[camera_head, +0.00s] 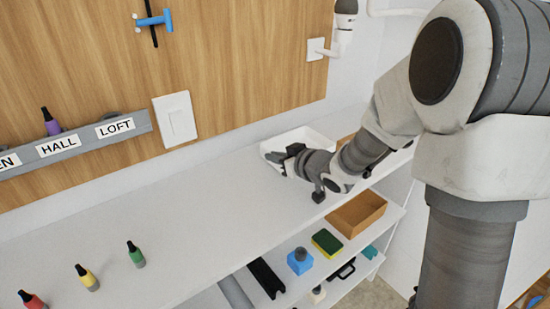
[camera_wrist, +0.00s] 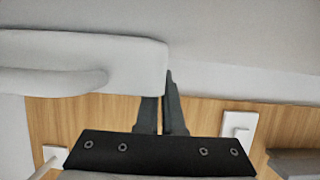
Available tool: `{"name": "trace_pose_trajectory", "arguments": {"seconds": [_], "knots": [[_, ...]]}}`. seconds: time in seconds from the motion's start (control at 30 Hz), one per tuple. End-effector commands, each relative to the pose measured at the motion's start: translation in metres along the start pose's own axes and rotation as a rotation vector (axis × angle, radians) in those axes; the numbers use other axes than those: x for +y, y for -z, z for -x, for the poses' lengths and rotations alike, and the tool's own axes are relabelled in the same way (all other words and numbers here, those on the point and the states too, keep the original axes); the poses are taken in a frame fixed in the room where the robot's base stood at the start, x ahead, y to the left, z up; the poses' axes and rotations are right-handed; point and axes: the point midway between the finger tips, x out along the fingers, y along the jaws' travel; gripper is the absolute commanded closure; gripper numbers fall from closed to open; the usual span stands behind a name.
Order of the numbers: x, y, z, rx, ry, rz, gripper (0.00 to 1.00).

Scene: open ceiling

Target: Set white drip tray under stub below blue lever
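The white drip tray (camera_head: 322,137) is on the white counter at its far right end, near the wall. In the wrist view its pale wall (camera_wrist: 110,55) fills the upper left. My gripper (camera_head: 278,158) is at the tray's left end. In the wrist view its dark fingers (camera_wrist: 161,105) are close together, one partly hidden by the tray's wall and one just outside it, so it appears shut on the wall. The contact itself is not clearly visible. The blue lever (camera_head: 152,21) is on the wood wall at the upper left, with a dark stub (camera_head: 155,42) below it.
A labelled grey rack (camera_head: 80,141) and a white switch plate (camera_head: 175,119) are on the wall. The middle counter is clear. A lower shelf holds a wooden box (camera_head: 357,213) and a sponge (camera_head: 327,242).

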Motion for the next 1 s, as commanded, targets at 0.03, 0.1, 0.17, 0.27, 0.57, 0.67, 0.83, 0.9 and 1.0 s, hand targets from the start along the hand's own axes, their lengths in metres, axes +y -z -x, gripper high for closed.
{"name": "trace_pose_trajectory", "arguments": {"seconds": [0.03, 0.1, 0.17, 0.27, 0.57, 0.67, 0.83, 0.9, 1.0], "knots": [[0.0, -0.001, 0.0, 0.001, 0.0, 0.001, 1.0], [0.0, -0.003, -0.001, 0.001, 0.0, 0.0, 1.0], [0.0, -0.003, -0.001, 0.0, 0.0, 0.0, 0.92], [0.0, -0.003, -0.001, 0.0, 0.0, 0.0, 0.74], [0.0, -0.003, -0.001, 0.0, 0.001, 0.0, 0.66], [0.0, 0.001, 0.0, 0.001, 0.0, 0.001, 0.66], [0.001, 0.004, 0.024, 0.001, -0.002, 0.001, 0.66], [0.001, 0.004, 0.039, 0.0, -0.003, 0.001, 0.66], [0.001, 0.004, 0.062, 0.0, -0.003, 0.0, 0.66]]}}
